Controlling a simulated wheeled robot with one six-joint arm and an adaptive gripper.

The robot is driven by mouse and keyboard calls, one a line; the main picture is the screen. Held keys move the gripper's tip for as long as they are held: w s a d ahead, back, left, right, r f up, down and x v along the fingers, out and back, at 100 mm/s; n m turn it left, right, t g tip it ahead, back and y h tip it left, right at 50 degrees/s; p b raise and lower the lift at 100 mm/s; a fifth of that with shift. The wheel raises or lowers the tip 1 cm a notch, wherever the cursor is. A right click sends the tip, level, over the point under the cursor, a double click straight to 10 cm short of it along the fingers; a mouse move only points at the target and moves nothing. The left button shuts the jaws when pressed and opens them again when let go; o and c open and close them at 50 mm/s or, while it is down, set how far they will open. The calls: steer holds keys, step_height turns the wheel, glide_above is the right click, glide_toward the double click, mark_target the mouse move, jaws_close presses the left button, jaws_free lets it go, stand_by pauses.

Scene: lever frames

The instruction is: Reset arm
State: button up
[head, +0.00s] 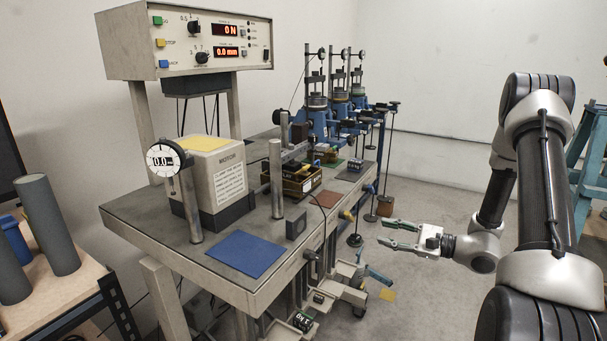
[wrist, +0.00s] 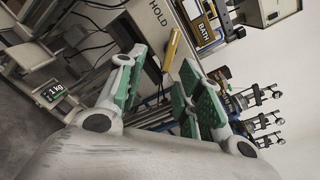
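My arm (head: 545,170) comes in from the right side of the head view and bends down and back toward the bench. My gripper (head: 386,232) is off the bench's right side, over the floor. Its two fingers with green pads point left and are apart, with nothing between them. In the wrist view my gripper (wrist: 162,68) also shows open and empty. A yellow handle (wrist: 172,45) appears beyond the gap between the fingers, close to a panel marked HOLD. I cannot tell its distance from the fingers.
The test bench (head: 130,225) carries a motor block (head: 215,180), a dial gauge (head: 165,160) and a blue mat (head: 245,253). A control box (head: 190,40) stands above. Blue presses (head: 320,120) stand behind.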

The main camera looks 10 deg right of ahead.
steer(key=s+a+n+g+h, duration=0.1)
steer(key=s+n+g, duration=0.3)
steer(key=s+g, duration=0.9)
steer(key=s+d+r+n+h, duration=0.5)
steer(key=s+r+h, duration=0.15)
steer(key=s, duration=0.35)
steer(key=s+d+r+n+t+h, duration=0.1)
steer(key=s+r+n+t+h, duration=0.2)
steer(key=r+n+t+h, duration=0.4)
step_height(320, 180, up, 10)
steer(key=shift+d+f+n+t, duration=0.2)
steer(key=shift+f+n+t, duration=0.05)
steer(key=shift+n+t, duration=0.05)
steer(key=shift+s, duration=0.1)
